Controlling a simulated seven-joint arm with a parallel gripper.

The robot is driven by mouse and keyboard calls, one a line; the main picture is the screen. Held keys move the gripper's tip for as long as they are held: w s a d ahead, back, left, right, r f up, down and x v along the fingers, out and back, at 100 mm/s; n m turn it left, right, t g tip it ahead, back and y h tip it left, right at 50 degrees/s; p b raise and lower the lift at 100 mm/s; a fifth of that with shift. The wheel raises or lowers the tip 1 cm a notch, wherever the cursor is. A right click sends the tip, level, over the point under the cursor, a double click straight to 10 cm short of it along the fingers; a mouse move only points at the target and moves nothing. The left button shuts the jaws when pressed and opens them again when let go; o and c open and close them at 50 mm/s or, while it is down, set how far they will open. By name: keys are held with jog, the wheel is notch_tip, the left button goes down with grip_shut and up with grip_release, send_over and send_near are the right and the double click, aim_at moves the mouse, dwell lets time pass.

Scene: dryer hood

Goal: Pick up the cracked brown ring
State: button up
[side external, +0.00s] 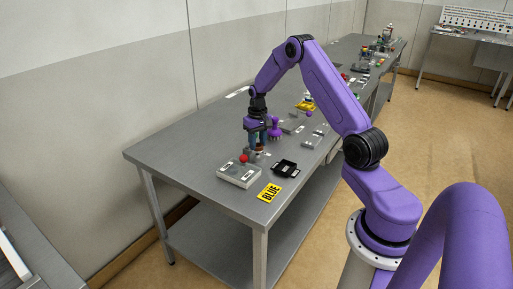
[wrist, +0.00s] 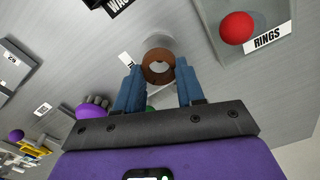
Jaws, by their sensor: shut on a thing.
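A brown ring (wrist: 153,75) shows in the wrist view between the two blue fingers of my gripper (wrist: 159,73). The fingers are shut on it from both sides. Its hole faces the camera, and a crack cannot be made out at this size. A pale grey round piece (wrist: 160,42) shows just beyond the ring; I cannot tell whether they touch. In the side view my gripper (side external: 258,149) points down low over the table, behind the grey box with the red ball, and the ring is barely discernible there.
A grey box (side external: 238,174) labelled RINGS, with a red ball (wrist: 237,27), stands close by. A purple knobbed item (side external: 274,128) stands beside my gripper. The table's left end is clear.

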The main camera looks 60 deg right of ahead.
jog(key=s+a+r, duration=0.6)
jog(key=s+r, duration=0.3)
jog(key=s, duration=0.2)
jog(key=s+a+f+n, duration=0.1)
jog(key=a+n, duration=0.1)
jog(key=a, duration=0.8)
jog(key=a+f+n, duration=0.2)
jog(key=a, duration=0.8)
jog(key=d+r+m, duration=0.3)
jog(key=d+m, duration=0.1)
jog(key=d, duration=1.5)
jog(key=shift+w+d, duration=0.15)
jog(key=shift+d, duration=0.25)
jog(key=shift+w, duration=0.1)
